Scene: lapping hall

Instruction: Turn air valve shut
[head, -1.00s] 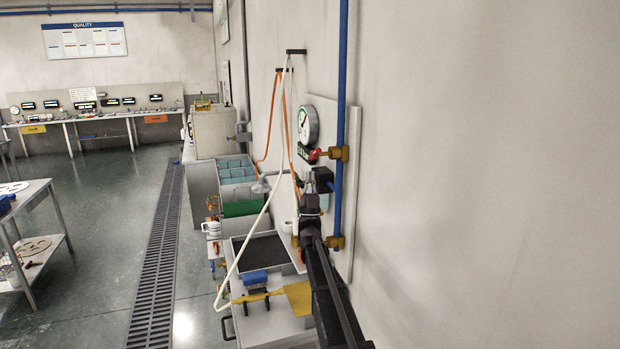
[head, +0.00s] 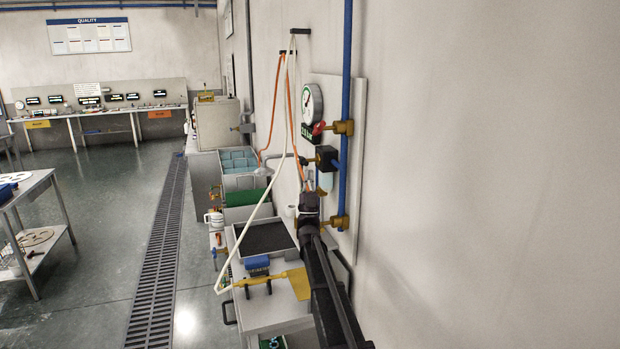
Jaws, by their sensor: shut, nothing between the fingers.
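The air valve has a brass body (head: 343,127) on the vertical blue pipe. Its small red handle (head: 319,128) sticks out to the left, just below the round gauge (head: 313,103). My gripper (head: 309,193) is at the far end of my black arm, well below the valve and apart from it. It is small and seen from behind, shut with nothing held. A black block with a clear bowl (head: 325,180) sits between the valve and my gripper in the picture. A second brass fitting (head: 340,222) is on the pipe lower down, right of my gripper.
The blue pipe (head: 347,50) runs down the wall panel. A white hose (head: 270,190) and orange hoses hang to the left. A bench with a dark tray (head: 266,238) and a yellow tool (head: 298,284) lies below. The wall on the right is bare.

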